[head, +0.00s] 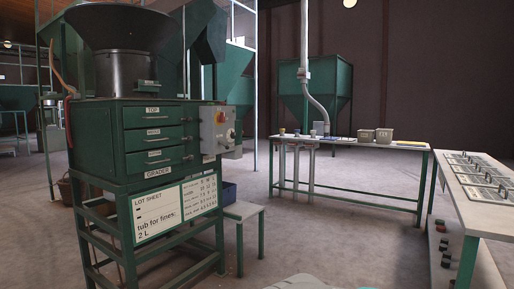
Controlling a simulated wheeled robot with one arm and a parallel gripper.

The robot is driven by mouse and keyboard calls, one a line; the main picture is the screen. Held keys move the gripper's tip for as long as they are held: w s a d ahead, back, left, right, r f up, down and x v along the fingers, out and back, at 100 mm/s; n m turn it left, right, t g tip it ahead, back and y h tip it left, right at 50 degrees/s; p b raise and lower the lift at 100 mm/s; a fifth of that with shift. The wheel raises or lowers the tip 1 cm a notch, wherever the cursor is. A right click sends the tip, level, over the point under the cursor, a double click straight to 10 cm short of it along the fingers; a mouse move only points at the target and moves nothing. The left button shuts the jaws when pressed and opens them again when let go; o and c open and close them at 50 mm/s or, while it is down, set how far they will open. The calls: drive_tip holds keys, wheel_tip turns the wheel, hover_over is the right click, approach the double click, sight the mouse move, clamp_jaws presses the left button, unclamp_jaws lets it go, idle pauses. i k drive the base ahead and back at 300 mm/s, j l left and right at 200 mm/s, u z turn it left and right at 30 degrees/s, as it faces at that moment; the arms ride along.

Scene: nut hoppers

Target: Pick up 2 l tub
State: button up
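Two beige tubs stand side by side on the far bench: a left tub (365,136) and a slightly larger-looking right tub (384,135). Both are small in the head view, and I cannot read any size marking on them, so I cannot tell which is the 2 l tub. A lot sheet (155,210) on the green grader reads "tub for fines: 2 L". My gripper is not in view.
The green grader (160,143) with drawers stands at left, with a low stool (241,211) beside it. The far bench (345,143) has green legs. A console table (487,198) stands at right. Open floor (330,220) lies between them. A green hopper (330,88) stands behind.

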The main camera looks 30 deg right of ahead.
sight(383, 136)
drive_tip(key=z, duration=1.85)
drive_tip(key=i+j, duration=0.25)
drive_tip(key=i, duration=0.2)
drive_tip(key=i+j, duration=0.3)
drive_tip(key=i, duration=0.15)
drive_tip(key=i+j, duration=0.25)
drive_tip(key=i, duration=0.2)
drive_tip(key=i+j, duration=0.3)
drive_tip(key=i, duration=0.15)
drive_tip(key=i+u, duration=0.1)
drive_tip(key=i, duration=0.95)
drive_tip(key=i+l, duration=0.2)
drive_tip(key=i, duration=0.85)
drive_tip(key=i+l, duration=0.2)
drive_tip(key=l, duration=0.15)
drive_tip(key=i+l, duration=0.2)
drive_tip(key=i+l+u, duration=0.1)
drive_tip(key=i+l, duration=0.15)
drive_tip(key=l, duration=0.2)
drive_tip(key=i+l, duration=0.2)
drive_tip(key=l, duration=0.15)
drive_tip(key=i, duration=1)
